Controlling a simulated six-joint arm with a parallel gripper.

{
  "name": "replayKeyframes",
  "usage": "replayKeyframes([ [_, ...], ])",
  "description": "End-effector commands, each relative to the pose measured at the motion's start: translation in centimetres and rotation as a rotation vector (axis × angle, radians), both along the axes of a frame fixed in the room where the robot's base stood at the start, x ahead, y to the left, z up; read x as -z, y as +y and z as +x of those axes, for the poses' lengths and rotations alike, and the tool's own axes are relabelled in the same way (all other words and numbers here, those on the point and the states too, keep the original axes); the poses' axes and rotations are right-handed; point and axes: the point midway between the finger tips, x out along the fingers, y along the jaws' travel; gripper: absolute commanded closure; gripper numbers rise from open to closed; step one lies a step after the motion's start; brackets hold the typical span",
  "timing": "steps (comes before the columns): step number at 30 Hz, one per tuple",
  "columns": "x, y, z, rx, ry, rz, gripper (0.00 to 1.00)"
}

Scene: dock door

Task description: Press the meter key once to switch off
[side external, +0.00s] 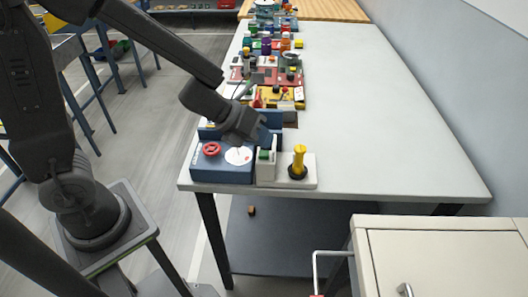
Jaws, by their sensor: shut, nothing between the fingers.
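A blue box (222,174) with a red round knob (211,149) and a white dial with a needle (238,155) sits at the near left corner of the table; it looks like the meter. Beside it on the right is a white upright block with a green piece on top (265,155). I cannot tell for sure which part is the meter key. My gripper (254,139) is shut and empty, just above and behind the dial and the green piece. Whether it touches anything is too small to tell. It hides part of the blue unit behind.
A yellow plunger-like handle (299,160) stands on a white base right of the green piece. Several colourful devices (268,75) line the table's left edge going back. The grey tabletop (380,110) to the right is clear. A cream cabinet (440,260) stands at front right.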

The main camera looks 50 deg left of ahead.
Motion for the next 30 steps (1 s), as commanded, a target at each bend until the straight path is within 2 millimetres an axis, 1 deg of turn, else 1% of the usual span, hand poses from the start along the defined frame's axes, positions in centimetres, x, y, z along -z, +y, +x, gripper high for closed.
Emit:
replayKeyframes([
  [5,-0.7,-0.1,0.0,0.005,-0.002,0.0,1.0],
  [12,-3.0,-0.1,0.0,0.003,-0.006,0.001,1.0],
  [18,-4.6,-0.1,0.0,0.005,-0.003,0.001,1.0],
  [22,-5.0,0.0,0.0,0.001,-0.001,0.0,1.0],
  [30,-5.0,0.0,0.0,0.0,0.0,0.0,1.0],
])
